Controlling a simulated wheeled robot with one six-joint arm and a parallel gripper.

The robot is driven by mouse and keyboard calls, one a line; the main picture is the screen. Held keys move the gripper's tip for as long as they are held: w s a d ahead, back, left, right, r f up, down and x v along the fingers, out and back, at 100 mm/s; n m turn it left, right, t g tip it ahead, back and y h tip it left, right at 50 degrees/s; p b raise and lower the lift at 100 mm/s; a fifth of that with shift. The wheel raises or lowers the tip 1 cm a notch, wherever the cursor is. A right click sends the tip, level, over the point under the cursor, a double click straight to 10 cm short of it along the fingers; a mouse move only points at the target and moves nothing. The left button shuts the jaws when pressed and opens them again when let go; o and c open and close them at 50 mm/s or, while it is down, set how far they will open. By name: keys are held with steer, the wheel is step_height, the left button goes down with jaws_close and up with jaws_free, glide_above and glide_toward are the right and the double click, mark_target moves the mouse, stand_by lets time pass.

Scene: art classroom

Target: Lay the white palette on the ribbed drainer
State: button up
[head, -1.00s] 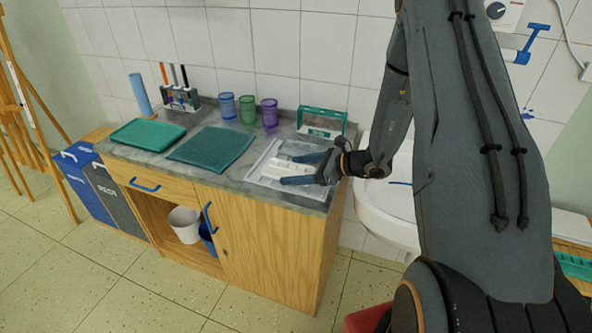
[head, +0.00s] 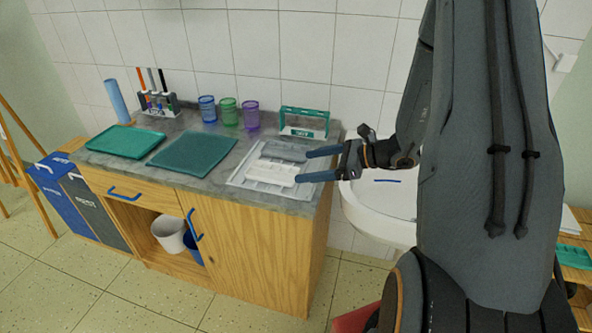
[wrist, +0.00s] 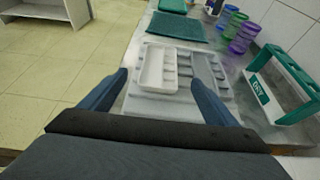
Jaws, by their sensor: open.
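The white palette (head: 270,171), a shallow tray with compartments, lies flat on the pale ribbed drainer (head: 238,181) on the counter. In the wrist view the white palette (wrist: 157,70) is left of a grey palette (wrist: 206,72), and the drainer (wrist: 150,106) shows around them. The grey palette (head: 284,151) also lies on the drainer, behind the white one in the head view. My gripper (head: 302,166) is open and empty, its two blue fingers pointing left at the drainer's right side. The fingertips are close to the palettes; whether they touch cannot be told.
A teal mat (head: 192,154) and a green tray (head: 125,141) lie to the left. Several coloured cups (head: 229,113) and a green-and-white rack (head: 304,123) stand along the back. A white sink (head: 380,205) is right of the counter.

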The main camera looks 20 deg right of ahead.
steer(key=shift+s+d+r, duration=0.25)
steer(key=shift+s+d, duration=0.2)
steer(key=s+a+n+g, duration=0.1)
steer(key=s+a+n, duration=0.1)
steer(key=s+a+n+g, duration=0.1)
steer(key=s+a+g, duration=0.1)
steer(key=s+a+r+n+g, duration=0.1)
steer(key=s+a+n, duration=0.1)
steer(key=a, duration=0.1)
steer(key=shift+s+n+g, duration=0.15)
steer(key=shift+n+g, duration=0.15)
steer(key=s+a+r+n+g+h, duration=0.1)
steer(key=s+r+n+h, duration=0.3)
steer(key=s+n+h, duration=0.6)
steer(key=s+n+g, duration=0.1)
steer(key=s+n, duration=0.1)
steer(key=n, duration=0.7)
steer(key=shift+s+a+n+h, duration=0.15)
steer(key=shift+a+n+h, duration=0.15)
steer(key=shift+a+h, duration=0.1)
steer(key=shift+r, duration=0.1)
